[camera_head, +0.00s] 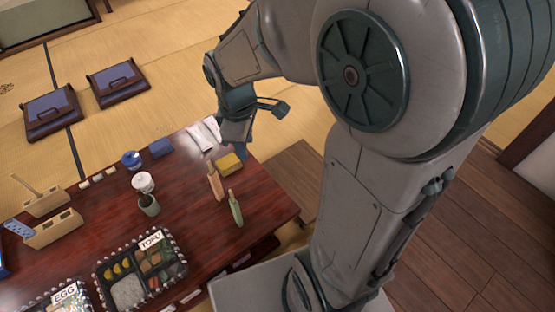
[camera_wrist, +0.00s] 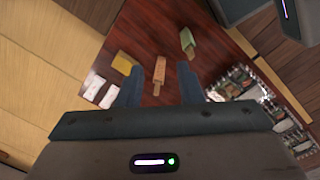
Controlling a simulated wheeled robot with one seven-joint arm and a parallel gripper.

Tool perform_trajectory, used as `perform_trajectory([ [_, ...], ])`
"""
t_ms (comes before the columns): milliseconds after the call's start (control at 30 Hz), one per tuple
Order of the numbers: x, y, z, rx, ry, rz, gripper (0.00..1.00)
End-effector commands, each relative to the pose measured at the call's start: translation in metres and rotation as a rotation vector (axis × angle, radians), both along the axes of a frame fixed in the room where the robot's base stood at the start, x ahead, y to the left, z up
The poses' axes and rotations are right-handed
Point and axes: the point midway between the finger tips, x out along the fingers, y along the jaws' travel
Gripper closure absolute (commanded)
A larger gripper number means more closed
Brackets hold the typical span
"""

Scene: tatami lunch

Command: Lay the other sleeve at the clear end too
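An orange-tan patterned sleeve (camera_head: 215,185) with a stick-like end lies on the dark red table (camera_head: 190,230), towards its right end. A similar green sleeve (camera_head: 235,208) lies beside it, nearer the front. In the wrist view the orange sleeve (camera_wrist: 159,71) shows between my fingers in the picture, and the green sleeve (camera_wrist: 188,40) lies beyond, up and right. My gripper (camera_head: 262,122) is raised over the table's far right part, its two fingers apart. The wrist view shows my gripper (camera_wrist: 160,92) open with nothing held; neither sleeve appears touched.
A yellow block (camera_head: 230,162) and white rolled pieces (camera_head: 203,134) lie near the far right edge. Lunch boxes labelled TOFU (camera_head: 138,268) and EGG (camera_head: 60,297), a white cup (camera_head: 143,182) and a dark cup (camera_head: 149,205) stand further left.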

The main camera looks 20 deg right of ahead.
Motion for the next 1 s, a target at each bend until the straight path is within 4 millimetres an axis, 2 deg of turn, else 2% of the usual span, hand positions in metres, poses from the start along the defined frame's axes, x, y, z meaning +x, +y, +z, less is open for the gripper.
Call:
perform_trajectory([
  [300, -0.063, -0.032, 0.018, 0.071, -0.052, -0.662, 0.67],
  [500, -0.087, -0.041, 0.020, 0.111, -0.062, -0.926, 0.67],
  [700, -0.094, -0.043, 0.020, 0.123, -0.061, -1.003, 0.67],
  [1000, -0.093, -0.043, 0.020, 0.123, -0.061, -1.001, 0.67],
])
